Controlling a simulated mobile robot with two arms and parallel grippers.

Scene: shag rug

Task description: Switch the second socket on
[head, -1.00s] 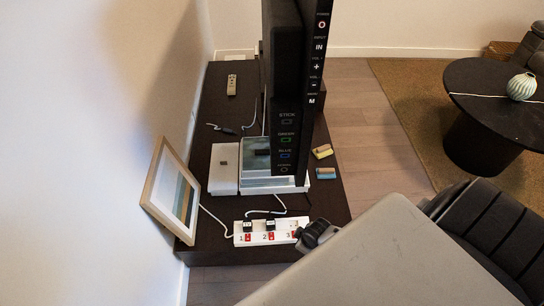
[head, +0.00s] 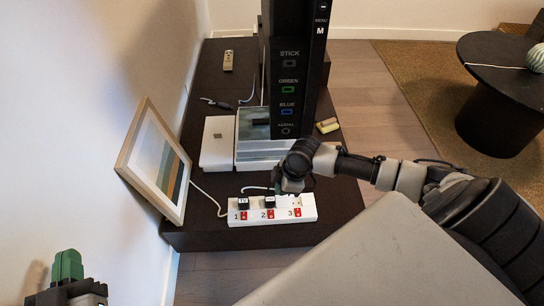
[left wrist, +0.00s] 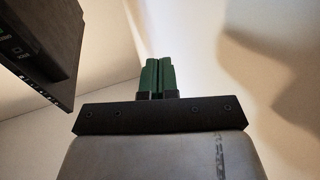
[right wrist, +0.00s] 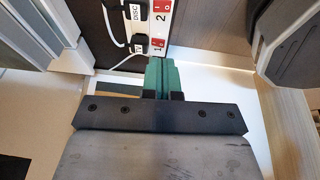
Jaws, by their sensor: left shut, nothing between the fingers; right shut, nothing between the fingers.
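A white power strip (head: 245,216) lies at the cabinet's front edge, with sockets marked 1, 2 and 3, each with a red switch. The second socket's switch (head: 270,214) is in the middle; its setting is too small to tell. Black plugs sit in sockets 1 and 2. My right gripper (right wrist: 158,75) is shut and empty, its green tips near the socket 1 end of the strip in the right wrist view; I cannot tell if they touch. My left gripper (head: 67,265) is shut and empty at lower left, away from the strip.
A framed picture (head: 158,165) leans on the wall left of the strip. A black TV (head: 289,70) and a white box (head: 218,140) stand behind it. Cables (head: 208,195) run to the strip. A remote (head: 228,60) lies at the back of the dark cabinet (head: 195,232).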

